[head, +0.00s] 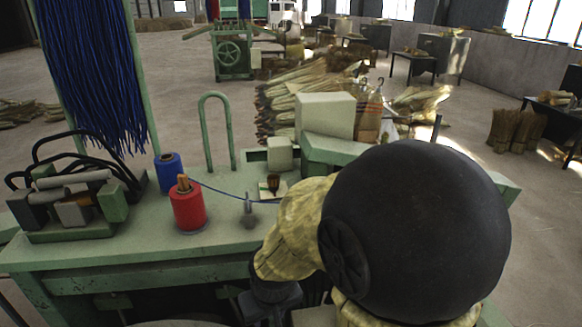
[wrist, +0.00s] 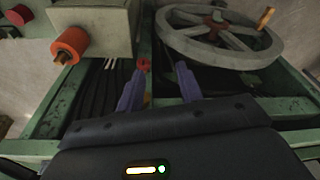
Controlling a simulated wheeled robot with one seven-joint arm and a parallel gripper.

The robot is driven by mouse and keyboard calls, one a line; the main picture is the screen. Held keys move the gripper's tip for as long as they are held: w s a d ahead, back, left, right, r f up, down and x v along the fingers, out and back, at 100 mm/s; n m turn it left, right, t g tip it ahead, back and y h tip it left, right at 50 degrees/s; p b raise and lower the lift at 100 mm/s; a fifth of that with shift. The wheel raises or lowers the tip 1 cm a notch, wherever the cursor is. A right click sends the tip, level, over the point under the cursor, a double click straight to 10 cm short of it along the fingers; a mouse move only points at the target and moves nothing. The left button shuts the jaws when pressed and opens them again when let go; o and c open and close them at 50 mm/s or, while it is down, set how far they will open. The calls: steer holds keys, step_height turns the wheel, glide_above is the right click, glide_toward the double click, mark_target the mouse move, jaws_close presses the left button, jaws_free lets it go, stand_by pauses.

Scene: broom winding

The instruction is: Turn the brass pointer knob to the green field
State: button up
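A small brown-and-brass knob-like piece (head: 273,183) stands on a pale plate on the green bench in the head view; it looks like the pointer knob, but its pointing direction is too small to tell. I cannot make out a green field. My gripper (wrist: 160,70) shows two purple-grey fingers spread apart in the wrist view, with nothing held between them. A small red piece (wrist: 144,65) shows by the left fingertip; I cannot tell whether they touch. The knob is not identifiable in the wrist view. In the head view my arm hides the gripper's fingers.
The green bench (head: 130,240) carries a blue spool (head: 169,173), a red spool (head: 187,207), a green arch (head: 203,120) and a pale box (head: 325,116). The wrist view shows a spoked handwheel (wrist: 215,32) and a grey box (wrist: 105,25) near the fingers.

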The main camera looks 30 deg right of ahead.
steer(key=shift+w+d, duration=0.2)
steer(key=shift+w, duration=0.15)
